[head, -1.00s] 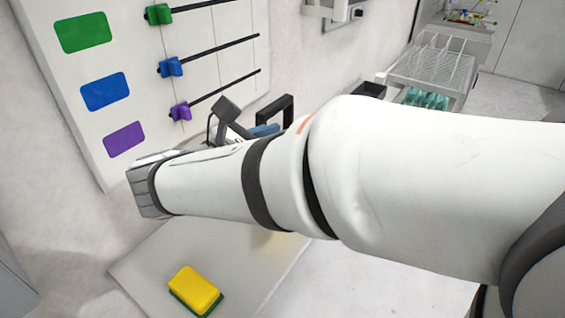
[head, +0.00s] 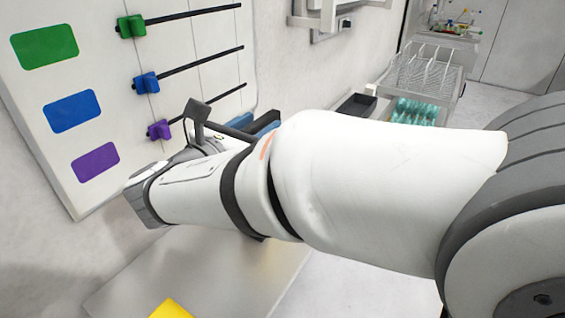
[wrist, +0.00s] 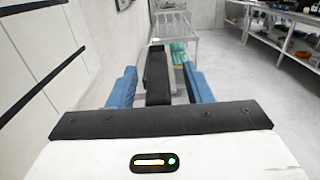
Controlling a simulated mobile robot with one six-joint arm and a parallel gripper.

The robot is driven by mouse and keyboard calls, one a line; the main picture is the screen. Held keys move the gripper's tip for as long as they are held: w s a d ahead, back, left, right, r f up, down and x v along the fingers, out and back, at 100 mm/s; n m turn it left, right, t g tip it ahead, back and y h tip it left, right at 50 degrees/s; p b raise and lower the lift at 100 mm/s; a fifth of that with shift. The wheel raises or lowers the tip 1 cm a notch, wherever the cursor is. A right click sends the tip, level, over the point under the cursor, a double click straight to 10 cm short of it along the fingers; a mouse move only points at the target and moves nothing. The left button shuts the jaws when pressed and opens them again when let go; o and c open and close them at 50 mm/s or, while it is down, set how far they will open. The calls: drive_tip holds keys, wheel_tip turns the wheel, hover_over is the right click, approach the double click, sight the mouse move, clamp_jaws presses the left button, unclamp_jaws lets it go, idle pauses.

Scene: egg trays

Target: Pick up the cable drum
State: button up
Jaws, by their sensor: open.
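No cable drum can be made out in either view. My gripper (head: 264,123) shows in the head view beyond my white arm, partly hidden by it, with a blue finger in sight. In the wrist view my gripper (wrist: 159,68) has its two blue fingers spread apart, with nothing held between them. A dark, block-like shape (wrist: 157,78) appears in the gap between the fingers; I cannot tell how far off it is.
A wall board (head: 100,185) carries green, blue and purple sliders at left. A yellow block (head: 170,309) lies on the pale surface below my arm. A black tray (head: 356,105), teal items (head: 415,110) and a wire rack (head: 425,72) stand beyond. Shelves (wrist: 285,45) line the right.

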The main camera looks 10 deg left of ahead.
drive_tip(key=shift+w+d, duration=0.1)
drive_tip(key=shift+w, duration=0.05)
clamp_jaws()
idle(0.4)
drive_tip(key=shift+r, duration=0.1)
